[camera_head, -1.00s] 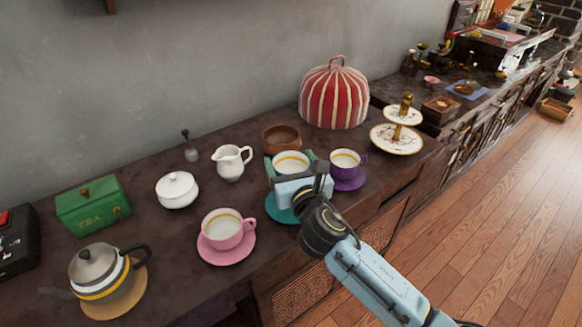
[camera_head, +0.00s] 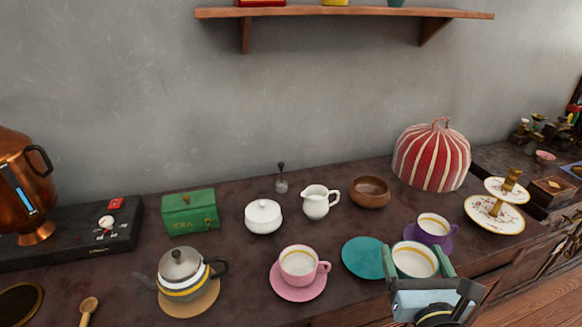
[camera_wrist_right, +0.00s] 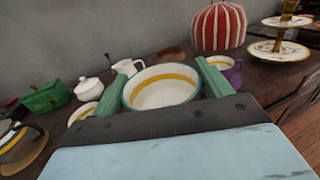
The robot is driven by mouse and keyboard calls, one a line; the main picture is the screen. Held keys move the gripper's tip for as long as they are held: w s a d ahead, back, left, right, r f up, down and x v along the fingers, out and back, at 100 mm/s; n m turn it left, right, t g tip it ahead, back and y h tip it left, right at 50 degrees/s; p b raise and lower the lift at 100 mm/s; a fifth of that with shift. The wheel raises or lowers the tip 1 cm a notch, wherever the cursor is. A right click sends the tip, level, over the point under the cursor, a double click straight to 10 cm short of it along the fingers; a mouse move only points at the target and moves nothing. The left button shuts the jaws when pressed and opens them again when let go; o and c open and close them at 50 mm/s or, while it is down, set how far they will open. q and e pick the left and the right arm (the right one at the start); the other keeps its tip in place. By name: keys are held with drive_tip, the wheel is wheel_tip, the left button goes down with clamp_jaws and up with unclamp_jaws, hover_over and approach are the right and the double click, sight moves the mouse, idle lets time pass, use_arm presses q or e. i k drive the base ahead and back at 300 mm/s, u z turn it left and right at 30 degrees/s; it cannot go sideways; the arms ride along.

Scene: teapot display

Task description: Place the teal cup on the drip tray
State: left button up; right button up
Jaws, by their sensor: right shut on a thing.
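The teal cup (camera_head: 414,262), with a white inside and a yellow band, is held in my right gripper (camera_head: 416,250). The gripper's green fingers are shut on opposite sides of its rim. The cup appears upright. In the right wrist view the cup (camera_wrist_right: 162,90) fills the middle between the fingers (camera_wrist_right: 158,80). Its teal saucer (camera_head: 370,258) lies bare, just left of the cup in the head view. A dark round plate with a gold rim (camera_head: 18,302) at the lower left edge may be the drip tray; I cannot be sure. My left gripper is not in view.
A pink cup (camera_head: 299,264) on its saucer, a grey teapot (camera_head: 182,275) and a wooden spoon (camera_head: 88,308) stand along the front. A copper urn (camera_head: 22,190) and black control box (camera_head: 75,238) are at left. A purple cup (camera_head: 433,229) is close behind the held cup.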

sight(20, 301)
drive_tip(key=u, duration=0.55)
drive_tip(key=k, duration=1.2)
drive_tip(key=u, duration=1.15)
drive_tip(key=i, duration=0.6)
drive_tip(key=u, duration=0.35)
drive_tip(key=i, duration=1.05)
drive_tip(key=z, duration=0.3)
